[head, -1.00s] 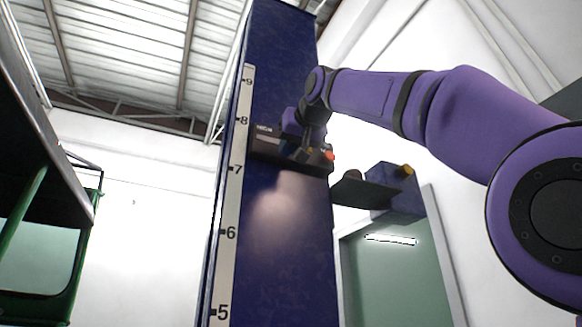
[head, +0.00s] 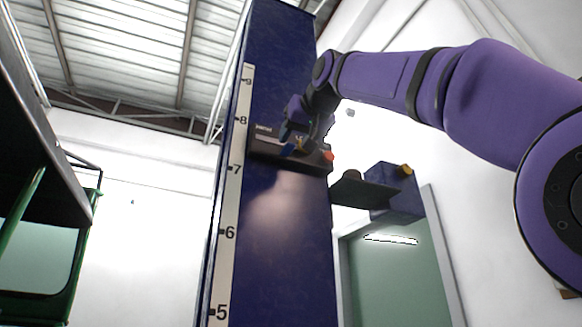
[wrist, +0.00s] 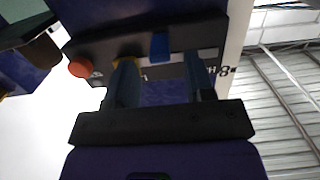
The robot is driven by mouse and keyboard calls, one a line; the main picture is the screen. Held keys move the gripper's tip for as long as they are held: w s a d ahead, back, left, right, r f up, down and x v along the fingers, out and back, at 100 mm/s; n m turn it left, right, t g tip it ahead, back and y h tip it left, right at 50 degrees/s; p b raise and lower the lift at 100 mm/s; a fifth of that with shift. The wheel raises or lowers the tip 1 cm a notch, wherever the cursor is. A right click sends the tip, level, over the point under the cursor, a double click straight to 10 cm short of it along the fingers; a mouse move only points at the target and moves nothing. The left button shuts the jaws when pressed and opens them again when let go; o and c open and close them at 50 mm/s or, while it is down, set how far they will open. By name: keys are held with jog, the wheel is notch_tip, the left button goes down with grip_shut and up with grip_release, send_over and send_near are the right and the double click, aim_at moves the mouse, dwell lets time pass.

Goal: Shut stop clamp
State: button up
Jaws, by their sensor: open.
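The stop clamp (head: 262,150) is a dark bar across the tall blue column (head: 280,225), just above the 7 mark in the head view. It has a red knob (head: 328,155) at its right end and a small blue lever (head: 288,150) on its front. In the wrist view the bar (wrist: 190,38) crosses the top, with the red knob (wrist: 80,67) at left and the blue lever (wrist: 160,46) near the middle. My gripper (wrist: 160,78) is open, its two fingers apart below the lever with nothing between them. Contact with the clamp cannot be told.
A white scale strip (head: 232,200) with numbers runs up the column's left edge. A blue box (head: 398,195) with a dark shelf and yellow knob sticks out at right. A green-framed structure (head: 75,260) stands at left. A door (head: 400,275) is behind at lower right.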

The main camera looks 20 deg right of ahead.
jog(key=s, duration=0.7)
jog(key=shift+s+r, duration=0.15)
jog(key=shift+r, duration=0.2)
